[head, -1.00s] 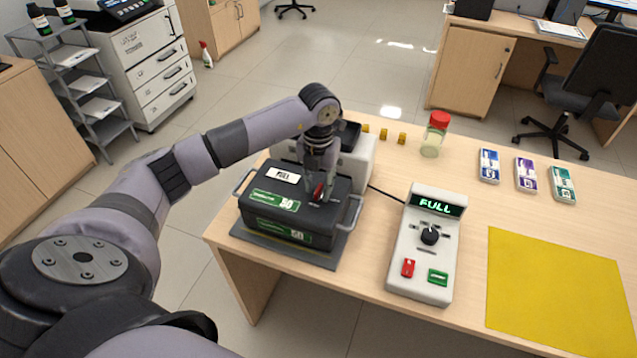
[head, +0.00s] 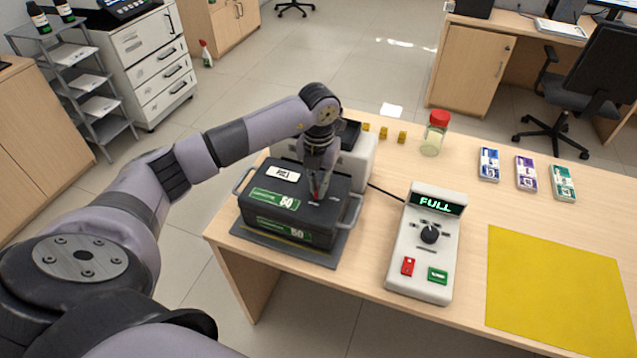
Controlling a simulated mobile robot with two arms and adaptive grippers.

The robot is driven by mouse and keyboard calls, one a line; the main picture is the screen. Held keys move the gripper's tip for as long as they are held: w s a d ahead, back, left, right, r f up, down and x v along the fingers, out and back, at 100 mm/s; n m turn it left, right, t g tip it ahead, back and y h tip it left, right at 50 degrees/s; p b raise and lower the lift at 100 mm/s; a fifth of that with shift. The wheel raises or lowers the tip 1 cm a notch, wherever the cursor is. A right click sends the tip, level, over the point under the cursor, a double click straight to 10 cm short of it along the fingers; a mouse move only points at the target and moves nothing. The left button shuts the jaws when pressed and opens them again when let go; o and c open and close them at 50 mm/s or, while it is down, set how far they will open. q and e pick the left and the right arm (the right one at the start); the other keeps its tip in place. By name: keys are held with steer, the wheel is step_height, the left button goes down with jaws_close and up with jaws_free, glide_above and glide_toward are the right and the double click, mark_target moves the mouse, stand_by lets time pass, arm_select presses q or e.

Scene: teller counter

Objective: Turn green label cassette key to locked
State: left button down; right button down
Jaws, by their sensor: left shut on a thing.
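The dark cassette with green labels (head: 268,228) sits on a grey base plate at the left of the counter. A white tag lies on its lid. My left gripper (head: 317,196) points down over the right part of the lid and is shut on the red key (head: 315,189). Only a thin part of the key shows between the fingers, so its exact angle is hard to tell. My right gripper is not in view.
A light control box (head: 407,255) with a "FULL" display, a black knob and red and green buttons stands right of the cassette. A pale machine (head: 355,175) is behind the cassette. A red-lidded jar (head: 433,140), several banknote bundles (head: 488,165) and a yellow mat (head: 550,300) lie farther right.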

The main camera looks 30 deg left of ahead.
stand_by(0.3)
arm_select(q)
steer(key=n, duration=0.4)
steer(key=shift+n, duration=0.4)
steer(key=n, duration=0.5)
steer(key=shift+r+n+p, duration=0.1)
steer(key=shift+n+p, duration=0.2)
steer(key=shift+p, duration=0.1)
steer(key=n, duration=0.3)
steer(key=shift+p, duration=0.35)
steer(key=shift+n+p, duration=0.45)
steer(key=shift+n, duration=1.75)
steer(key=c, duration=1.7)
jaws_free()
